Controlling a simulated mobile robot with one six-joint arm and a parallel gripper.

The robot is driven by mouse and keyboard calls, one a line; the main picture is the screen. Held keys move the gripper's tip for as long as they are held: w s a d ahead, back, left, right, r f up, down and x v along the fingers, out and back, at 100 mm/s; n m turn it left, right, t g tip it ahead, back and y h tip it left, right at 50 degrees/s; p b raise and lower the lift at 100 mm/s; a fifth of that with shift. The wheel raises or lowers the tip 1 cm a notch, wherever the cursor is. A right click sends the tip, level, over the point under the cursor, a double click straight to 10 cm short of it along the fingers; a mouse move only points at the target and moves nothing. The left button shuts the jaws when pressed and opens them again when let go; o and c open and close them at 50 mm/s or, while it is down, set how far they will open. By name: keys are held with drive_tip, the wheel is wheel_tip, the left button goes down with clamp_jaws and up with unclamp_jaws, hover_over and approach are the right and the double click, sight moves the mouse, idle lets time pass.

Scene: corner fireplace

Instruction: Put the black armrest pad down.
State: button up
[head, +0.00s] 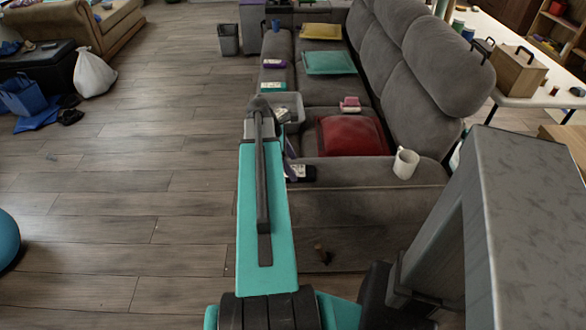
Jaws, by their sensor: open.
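A black armrest pad with a pale label (300,172) lies at the left end of the sofa's near armrest (330,172). Its left part is hidden behind my teal arm link. My arm reaches forward over that end of the sofa. My gripper is hidden behind the arm, so I cannot see its fingers or whether they touch the pad.
The grey sofa holds a red cushion (350,136), a pink item (350,104), a grey bin (291,104) and a teal cushion (330,62). The wooden floor (130,190) at left is mostly clear.

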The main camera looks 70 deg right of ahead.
drive_tip(key=v, duration=0.9)
drive_tip(key=shift+r, duration=0.35)
drive_tip(key=shift+w+a, duration=0.1)
drive_tip(key=shift+w, duration=0.05)
